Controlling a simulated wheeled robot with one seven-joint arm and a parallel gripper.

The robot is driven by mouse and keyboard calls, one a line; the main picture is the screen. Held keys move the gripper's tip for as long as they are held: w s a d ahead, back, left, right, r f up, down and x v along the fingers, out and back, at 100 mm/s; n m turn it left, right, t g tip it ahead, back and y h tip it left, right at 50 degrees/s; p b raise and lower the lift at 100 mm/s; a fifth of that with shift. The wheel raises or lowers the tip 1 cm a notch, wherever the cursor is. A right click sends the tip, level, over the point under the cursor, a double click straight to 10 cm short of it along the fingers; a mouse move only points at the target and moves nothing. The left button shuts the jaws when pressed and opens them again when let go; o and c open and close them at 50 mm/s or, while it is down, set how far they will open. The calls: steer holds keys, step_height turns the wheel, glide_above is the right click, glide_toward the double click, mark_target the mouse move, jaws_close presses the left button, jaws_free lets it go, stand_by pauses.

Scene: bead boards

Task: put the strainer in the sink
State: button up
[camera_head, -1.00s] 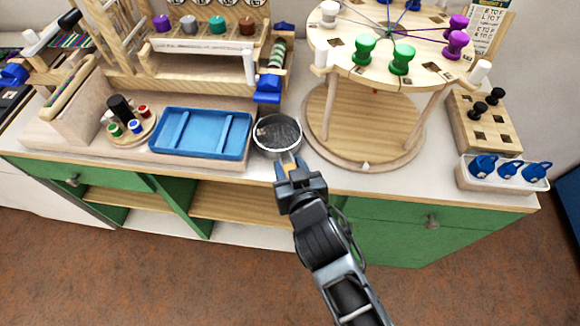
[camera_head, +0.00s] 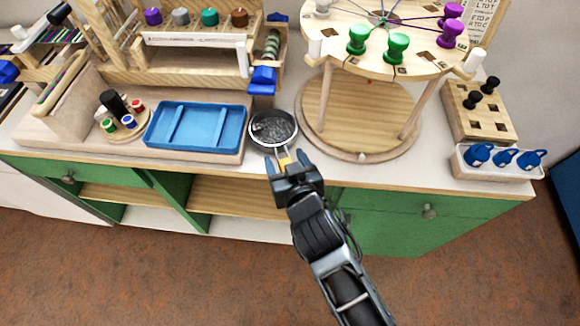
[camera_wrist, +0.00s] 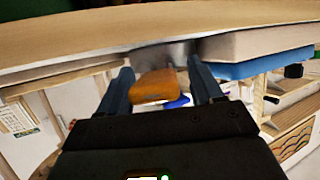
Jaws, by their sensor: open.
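The strainer (camera_head: 273,129) is a round, dark mesh bowl with a pale metal rim, on the worktop just right of the blue tray. Its short orange-yellow handle points toward me, at the front edge. My gripper (camera_head: 286,160) is open at the handle, one finger on each side. In the wrist view the orange handle (camera_wrist: 158,86) lies between the two spread fingers of my gripper (camera_wrist: 162,80), with visible gaps. The grey bowl shows behind it, partly hidden. I cannot make out a sink for certain in either view.
The blue tray (camera_head: 153,139) with raised bars lies left of the strainer. A round wooden bead stand (camera_head: 345,138) stands close on the right. A blue block (camera_head: 262,80) is behind. The green cabinet's front edge runs below my gripper.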

steer(key=shift+s+d+r, duration=0.1)
steer(key=shift+s+d, duration=0.05)
steer(key=shift+s, duration=0.15)
steer(key=b+v, duration=0.1)
steer(key=v, duration=1)
steer(key=shift+s+b, duration=0.15)
steer(key=shift+b, duration=0.25)
steer(key=shift+r, duration=0.1)
steer(key=s+d+f, duration=0.1)
steer(key=s+d, duration=0.5)
steer(key=d, duration=0.1)
steer(key=s+d+r+m+h, duration=0.1)
steer(key=s+d+r, duration=0.2)
steer(key=s, duration=0.3)
steer(key=s+d+r+m+t+h, duration=0.1)
steer(key=s+d+r+h, duration=0.1)
steer(key=s+d+r, duration=0.2)
steer(key=s+d+r+m+t+h, duration=0.1)
steer(key=s+d+r, duration=0.3)
steer(key=s, duration=0.5)
steer(key=d+m, duration=0.1)
steer(key=d, duration=0.1)
steer(key=shift+s+d+r+h, duration=0.2)
steer(key=shift+s+d+h, duration=0.2)
